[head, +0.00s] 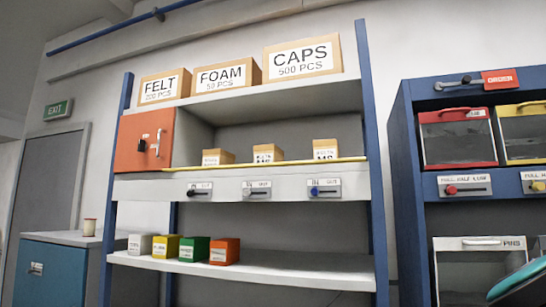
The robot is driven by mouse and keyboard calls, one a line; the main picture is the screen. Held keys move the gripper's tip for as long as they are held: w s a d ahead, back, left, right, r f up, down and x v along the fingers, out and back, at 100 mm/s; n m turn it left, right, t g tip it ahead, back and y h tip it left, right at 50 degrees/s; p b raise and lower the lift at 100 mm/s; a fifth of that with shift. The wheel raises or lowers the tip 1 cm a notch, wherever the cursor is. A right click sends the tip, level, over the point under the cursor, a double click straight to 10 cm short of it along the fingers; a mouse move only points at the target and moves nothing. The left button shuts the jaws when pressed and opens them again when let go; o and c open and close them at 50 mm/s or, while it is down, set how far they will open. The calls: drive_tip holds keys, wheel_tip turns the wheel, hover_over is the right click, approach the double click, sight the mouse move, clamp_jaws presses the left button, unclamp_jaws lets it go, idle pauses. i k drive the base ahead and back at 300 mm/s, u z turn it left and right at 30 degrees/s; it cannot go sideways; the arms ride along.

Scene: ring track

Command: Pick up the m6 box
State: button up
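Three small cardboard boxes with white labels stand on the middle shelf of the blue-posted rack: a left box (217,157), a middle box (267,153) and a right box (326,150). Their labels seem to start with M on the last line, but the numbers are too small to read surely, so I cannot tell which is the m6 box. The boxes stand apart, behind a yellow strip (290,162) along the shelf's front edge. My gripper is not in view.
An orange door (143,141) closes the left of that shelf. Large FELT (164,87), FOAM (226,77) and CAPS (302,58) boxes stand above. Several coloured boxes sit on the lower shelf (300,273). Sliders line the panel below the boxes. A second rack (402,180) with bins stands right.

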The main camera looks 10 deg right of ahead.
sight(268, 152)
drive_tip(key=z, duration=0.05)
drive_tip(key=k, duration=0.6)
drive_tip(key=u, duration=1.15)
drive_tip(key=i, duration=2.15)
drive_tip(key=z, duration=0.85)
